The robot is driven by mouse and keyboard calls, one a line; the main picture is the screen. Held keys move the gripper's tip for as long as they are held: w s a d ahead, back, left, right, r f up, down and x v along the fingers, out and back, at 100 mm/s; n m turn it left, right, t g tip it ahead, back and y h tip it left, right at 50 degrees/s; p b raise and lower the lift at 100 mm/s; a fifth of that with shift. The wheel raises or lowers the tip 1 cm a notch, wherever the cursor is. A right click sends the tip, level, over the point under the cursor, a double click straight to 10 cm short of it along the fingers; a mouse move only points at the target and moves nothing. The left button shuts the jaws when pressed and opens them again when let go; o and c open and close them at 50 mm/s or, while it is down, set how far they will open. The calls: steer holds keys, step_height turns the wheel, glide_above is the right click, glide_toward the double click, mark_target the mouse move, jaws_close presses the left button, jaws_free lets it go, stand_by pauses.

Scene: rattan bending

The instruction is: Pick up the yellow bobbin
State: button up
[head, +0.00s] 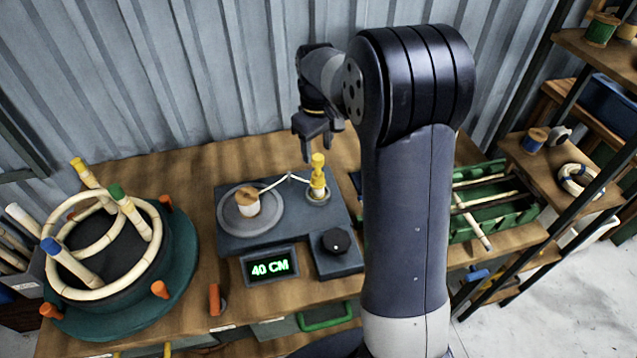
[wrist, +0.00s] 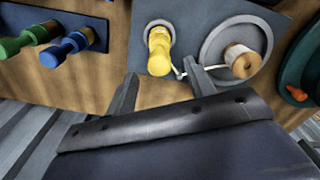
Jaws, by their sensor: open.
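The yellow bobbin (head: 318,178) stands upright on a small round seat on the grey winding machine (head: 232,241). A pale strand runs from beside it to a wooden spool (head: 247,202) on the round plate. In the wrist view the yellow bobbin (wrist: 159,50) shows just beyond the fingers, with the spool (wrist: 240,60) to its right. My gripper (head: 314,148) is open and empty, just above and behind the bobbin. In the wrist view my gripper (wrist: 162,82) has its two fingers apart, with the bobbin's near end between their directions. I see no contact with the bobbin.
A green round jig (head: 182,262) with bent rattan stands left. A green tray (head: 515,212) is at right.

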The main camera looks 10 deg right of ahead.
mark_target(318, 157)
step_height(318, 157, down, 4)
steer(key=shift+f+p, duration=0.25)
steer(key=shift+p, duration=0.1)
jaws_close()
stand_by(0.4)
